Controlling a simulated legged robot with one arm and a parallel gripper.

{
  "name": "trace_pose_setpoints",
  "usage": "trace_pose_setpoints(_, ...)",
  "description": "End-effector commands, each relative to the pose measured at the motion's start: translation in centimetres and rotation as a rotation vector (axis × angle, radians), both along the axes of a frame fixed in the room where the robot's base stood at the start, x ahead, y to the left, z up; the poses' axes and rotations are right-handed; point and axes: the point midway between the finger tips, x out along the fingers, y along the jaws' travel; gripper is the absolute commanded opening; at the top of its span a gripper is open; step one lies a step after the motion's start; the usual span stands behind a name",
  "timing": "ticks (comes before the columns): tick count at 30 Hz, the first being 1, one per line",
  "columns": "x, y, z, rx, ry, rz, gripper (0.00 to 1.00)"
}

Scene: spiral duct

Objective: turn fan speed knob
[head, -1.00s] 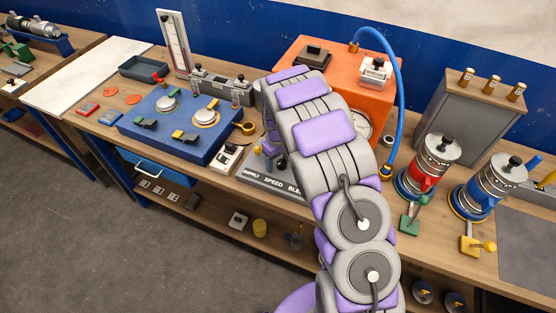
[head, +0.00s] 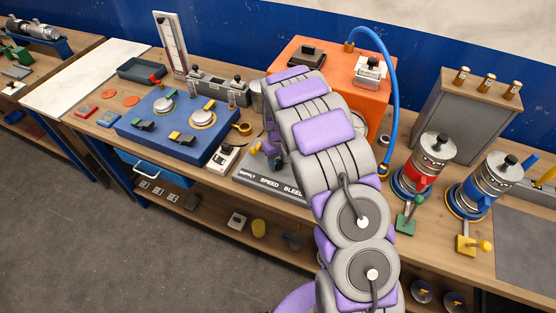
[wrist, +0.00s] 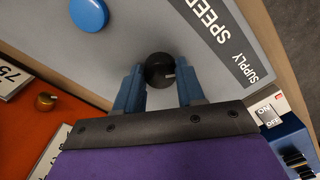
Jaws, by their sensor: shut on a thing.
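The black fan speed knob (wrist: 160,70) stands on a grey panel (wrist: 130,47) in the wrist view, with a pale pointer mark on its right side. My gripper (wrist: 159,75) has its two blue fingers on either side of the knob, shut on it. The panel edge carries the words SUPPLY and SPEED. In the head view the panel (head: 258,180) shows SUPPLY, SPEED and part of BLEED, and my arm covers the knob and most of the gripper.
A blue round knob (wrist: 89,14) sits on the same panel. An orange box (head: 300,50) with a blue hose stands behind my arm. A blue box (head: 170,130) with knobs is to the left. Red (head: 425,165) and blue (head: 485,185) canisters stand to the right.

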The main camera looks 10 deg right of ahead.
Motion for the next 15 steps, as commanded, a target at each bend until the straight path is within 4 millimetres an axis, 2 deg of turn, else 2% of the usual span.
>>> trace_pose_setpoints(15,0.46,0.07,0.33,0.003,-0.013,-0.452,0.08)
